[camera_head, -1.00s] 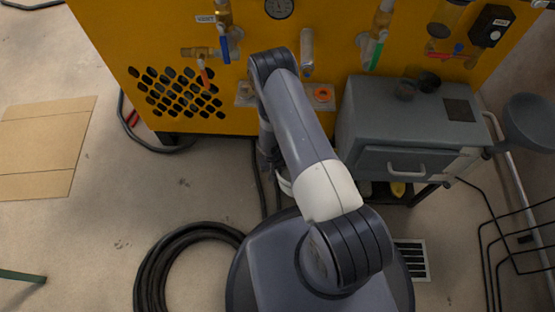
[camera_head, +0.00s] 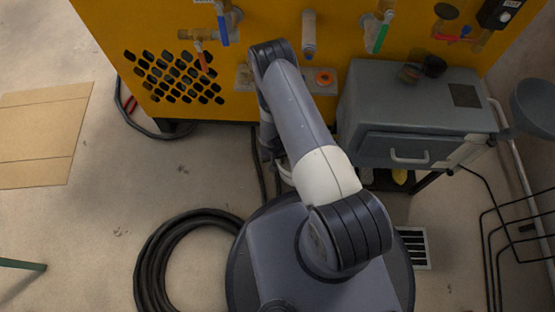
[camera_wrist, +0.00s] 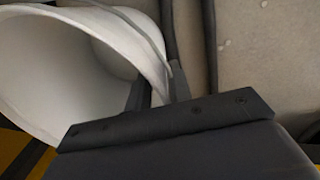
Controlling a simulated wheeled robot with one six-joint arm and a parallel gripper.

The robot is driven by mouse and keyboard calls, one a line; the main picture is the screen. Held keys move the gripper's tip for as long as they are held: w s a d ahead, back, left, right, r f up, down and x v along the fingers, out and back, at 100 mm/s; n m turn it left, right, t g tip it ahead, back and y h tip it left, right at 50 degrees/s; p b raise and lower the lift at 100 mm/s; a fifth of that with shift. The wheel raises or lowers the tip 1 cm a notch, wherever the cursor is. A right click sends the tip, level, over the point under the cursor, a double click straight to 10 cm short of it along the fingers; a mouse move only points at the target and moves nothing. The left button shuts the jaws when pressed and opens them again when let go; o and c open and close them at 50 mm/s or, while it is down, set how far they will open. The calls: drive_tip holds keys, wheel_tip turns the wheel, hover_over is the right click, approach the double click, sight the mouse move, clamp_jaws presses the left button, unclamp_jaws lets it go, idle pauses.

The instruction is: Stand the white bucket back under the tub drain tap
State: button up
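The white bucket (camera_wrist: 60,65) fills the upper left of the wrist view, its wide mouth and pale inside showing. In the head view only a sliver of it (camera_head: 286,174) shows, low beside my arm; most is hidden. My gripper (camera_wrist: 160,78) is at the bucket's rim, with one dark finger on the inside and the other outside, the wall between them. The fingers are a little apart; whether they press on the wall is unclear. In the head view my arm hides most of the gripper. I cannot tell which tap is the tub drain.
A yellow panel (camera_head: 135,45) with red-, blue- and green-handled valves stands behind. A grey cabinet (camera_head: 410,95) with a drawer is to the right. A coiled black hose (camera_head: 155,265) and flat cardboard (camera_head: 40,135) lie on the floor at left. A wire rack stands at right.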

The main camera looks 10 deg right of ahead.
drive_tip(key=shift+o, duration=0.4)
drive_tip(key=shift+r, duration=0.1)
drive_tip(key=shift+r+p, duration=0.2)
drive_tip(key=shift+p, duration=0.15)
wheel_tip(320, 180, up, 12)
drive_tip(key=a+p, duration=0.1)
drive_tip(key=p, duration=0.2)
drive_tip(key=shift+a+f, duration=0.2)
drive_tip(key=shift+f, duration=0.1)
drive_tip(key=f+b, duration=0.1)
drive_tip(key=f, duration=0.3)
drive_tip(key=d+f+b, duration=0.1)
drive_tip(key=f, duration=0.3)
drive_tip(key=f+b, duration=0.2)
drive_tip(key=f, duration=0.2)
drive_tip(key=shift+d+f, duration=0.25)
drive_tip(key=shift+f, duration=0.1)
wheel_tip(320, 180, up, 4)
drive_tip(key=shift+w+f+p, duration=0.1)
drive_tip(key=shift+f+p, duration=0.05)
drive_tip(key=shift+p, duration=0.75)
drive_tip(key=shift+r, duration=0.3)
drive_tip(key=shift+r, duration=0.1)
